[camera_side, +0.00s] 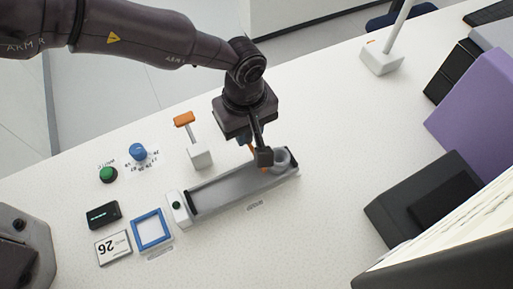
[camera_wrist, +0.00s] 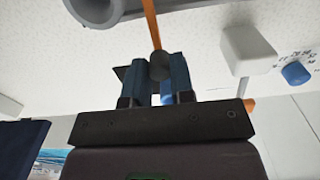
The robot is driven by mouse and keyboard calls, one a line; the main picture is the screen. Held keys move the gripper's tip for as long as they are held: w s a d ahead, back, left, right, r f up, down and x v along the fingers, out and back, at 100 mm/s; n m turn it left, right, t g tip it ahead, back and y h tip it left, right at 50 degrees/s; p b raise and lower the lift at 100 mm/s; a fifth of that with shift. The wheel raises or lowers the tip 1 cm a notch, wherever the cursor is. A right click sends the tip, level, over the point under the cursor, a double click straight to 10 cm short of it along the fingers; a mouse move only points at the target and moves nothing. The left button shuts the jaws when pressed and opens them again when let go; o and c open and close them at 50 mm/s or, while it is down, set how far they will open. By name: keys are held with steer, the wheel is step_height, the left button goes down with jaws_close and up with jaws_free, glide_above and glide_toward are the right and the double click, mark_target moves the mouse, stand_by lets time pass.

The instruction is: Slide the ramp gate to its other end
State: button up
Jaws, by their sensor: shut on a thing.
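The grey ramp (camera_side: 225,190) is a long trough on the table, with a grey round cup (camera_side: 282,157) at its right end. The cup's rim also shows at the top of the wrist view (camera_wrist: 95,12). The ramp gate is a thin orange bar (camera_wrist: 151,22) with a dark round knob (camera_wrist: 159,66). In the side view, bits of orange show by the fingers near the cup end, and the rest is hidden. My gripper (camera_side: 256,150) is over the ramp's right part. In the wrist view its blue-padded fingers (camera_wrist: 161,82) are shut on the knob.
An orange-handled lever on a white block (camera_side: 200,156) stands behind the ramp. A blue knob (camera_side: 138,152) and green button (camera_side: 108,174) are to the left. A blue frame (camera_side: 136,229) lies by the ramp's left end. Dark and purple boxes (camera_side: 480,110) stand at right.

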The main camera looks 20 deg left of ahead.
steer(key=shift+w+a, duration=1.1)
steer(key=shift+w, duration=0.05)
steer(key=o, duration=0.5)
steer(key=shift+o, duration=0.2)
steer(key=shift+r, duration=0.15)
steer(key=shift+r, duration=2.4)
